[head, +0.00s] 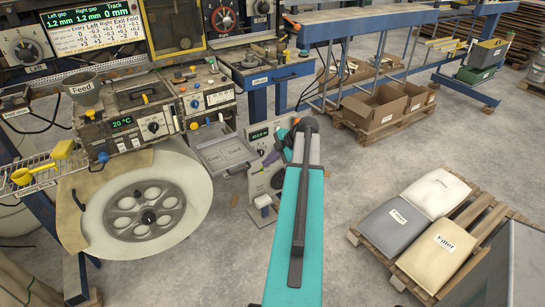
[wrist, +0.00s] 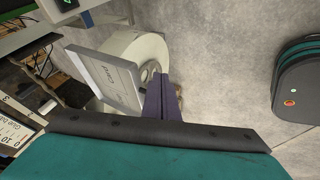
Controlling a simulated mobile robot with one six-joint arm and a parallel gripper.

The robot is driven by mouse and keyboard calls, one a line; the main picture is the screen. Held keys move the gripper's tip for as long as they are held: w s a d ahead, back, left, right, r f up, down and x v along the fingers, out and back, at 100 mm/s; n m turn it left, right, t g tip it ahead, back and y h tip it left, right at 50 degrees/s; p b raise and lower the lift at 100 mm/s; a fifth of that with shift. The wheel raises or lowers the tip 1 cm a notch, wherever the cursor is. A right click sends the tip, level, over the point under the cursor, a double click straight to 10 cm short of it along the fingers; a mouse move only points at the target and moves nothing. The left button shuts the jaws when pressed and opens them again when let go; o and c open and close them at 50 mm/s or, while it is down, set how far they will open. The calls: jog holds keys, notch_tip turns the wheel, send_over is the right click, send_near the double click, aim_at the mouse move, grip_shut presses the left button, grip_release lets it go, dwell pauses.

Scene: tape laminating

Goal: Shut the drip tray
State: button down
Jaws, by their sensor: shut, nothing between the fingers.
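The drip tray (head: 226,155) is a shallow grey tray that sticks out from the lower right side of the machine, above the floor. In the wrist view the tray (wrist: 112,82) appears as a pale grey slab with a label too blurred to read. My gripper (head: 270,158) is just right of the tray's outer end in the head view, partly hidden by my arm. In the wrist view its purple fingers (wrist: 163,84) are together and empty, close beside the tray's right edge. I cannot tell whether they touch it.
A large white roll (head: 146,205) hangs below and left of the tray. A control box with a dial (head: 264,160) stands behind my gripper. A pallet with filler sacks (head: 425,225) lies to the right. The grey floor between is mostly clear.

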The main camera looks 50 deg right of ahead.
jog(key=shift+w+d+p, duration=0.25)
jog(key=shift+w, duration=0.35)
jog(key=shift+w+d+p, duration=0.2)
jog(key=shift+w+d, duration=0.05)
jog(key=shift+w, duration=0.4)
jog(key=shift+w+d+p, duration=0.25)
jog(key=shift+w, duration=0.35)
